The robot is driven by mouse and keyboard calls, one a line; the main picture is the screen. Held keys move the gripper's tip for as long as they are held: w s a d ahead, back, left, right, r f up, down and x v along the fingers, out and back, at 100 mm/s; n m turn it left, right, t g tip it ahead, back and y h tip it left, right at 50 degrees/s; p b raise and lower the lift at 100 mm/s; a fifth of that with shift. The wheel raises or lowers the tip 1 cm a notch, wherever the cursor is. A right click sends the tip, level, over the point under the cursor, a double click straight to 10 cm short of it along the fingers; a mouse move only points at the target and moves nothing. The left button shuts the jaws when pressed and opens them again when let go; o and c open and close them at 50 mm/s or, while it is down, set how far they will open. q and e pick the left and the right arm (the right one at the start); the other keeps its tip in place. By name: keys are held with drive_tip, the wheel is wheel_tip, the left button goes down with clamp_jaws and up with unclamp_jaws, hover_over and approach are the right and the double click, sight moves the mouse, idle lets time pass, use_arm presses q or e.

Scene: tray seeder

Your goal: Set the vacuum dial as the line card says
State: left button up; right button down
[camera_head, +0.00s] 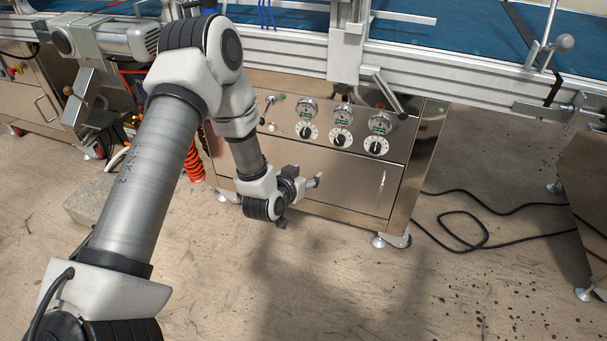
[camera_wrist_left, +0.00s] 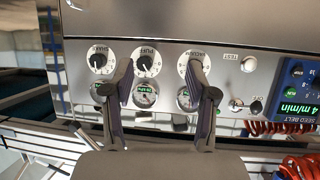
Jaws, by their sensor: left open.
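The vacuum dial (camera_head: 307,130) is a white round face with a black knob, leftmost of three dials on the steel cabinet in the head view. In the left wrist view, which sees the panel upside down, the vacuum dial (camera_wrist_left: 190,67) is the rightmost, partly covered by a finger. My left gripper (camera_head: 304,188) is open and empty, in front of the cabinet and below the dials. In the wrist view its open fingers (camera_wrist_left: 160,85) flank the middle dial, apart from the knobs as far as I can tell. No line card is recognisable. My right gripper is out of view.
Two other dials, the middle puff dial (camera_head: 340,136) and the right dial (camera_head: 376,144), share the panel. Gauges (camera_head: 343,112) sit above them. A lever (camera_head: 389,94) juts out above the right gauge. A belt-speed display (camera_wrist_left: 298,108) reads 4 m/min. Black cable (camera_head: 470,222) lies on the floor.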

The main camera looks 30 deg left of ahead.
sight(304, 136)
use_arm(q)
drive_tip(key=w+a+t+y+b, duration=0.1)
drive_tip(key=w+a+b, duration=0.2)
drive_tip(key=w+b, duration=0.1)
drive_tip(key=w+a+t+y+b, duration=0.1)
drive_tip(key=w+a+b, duration=0.2)
drive_tip(key=w+b, duration=0.1)
drive_tip(key=w+a+n+t+b, duration=0.1)
drive_tip(key=w+a+t+b, duration=0.1)
drive_tip(key=w+a+b, duration=0.1)
drive_tip(key=shift+w+r+y+b, duration=0.1)
drive_tip(key=shift+w+y+b, duration=0.4)
drive_tip(key=shift+w, duration=0.4)
drive_tip(key=shift+r, duration=0.1)
clamp_jaws()
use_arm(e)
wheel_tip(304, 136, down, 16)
